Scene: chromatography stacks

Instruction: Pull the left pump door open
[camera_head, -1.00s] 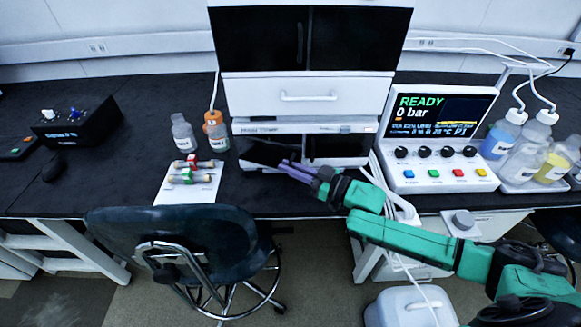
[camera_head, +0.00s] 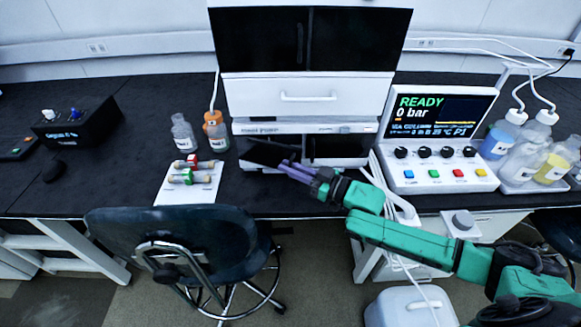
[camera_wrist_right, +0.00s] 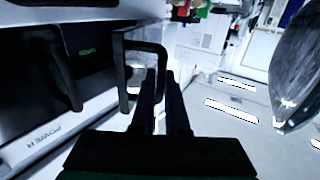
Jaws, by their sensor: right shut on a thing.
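The pump is the lowest module of the white stack (camera_head: 285,127), with dark doors at its front. The left pump door (camera_head: 262,152) stands partly open, its dark panel tilted out from the front. The right pump door (camera_head: 340,147) looks closed. My right gripper (camera_head: 284,166) reaches in from the right to the left door's free edge. In the right wrist view, its fingers (camera_wrist_right: 163,78) are shut on the black loop handle (camera_wrist_right: 148,46) of the left door. The exact contact is partly hidden by the fingers. My left gripper is in neither view.
A chair (camera_head: 175,235) stands before the bench at left. A control panel (camera_head: 440,165) stands right, and white tubes hang beside my right arm.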

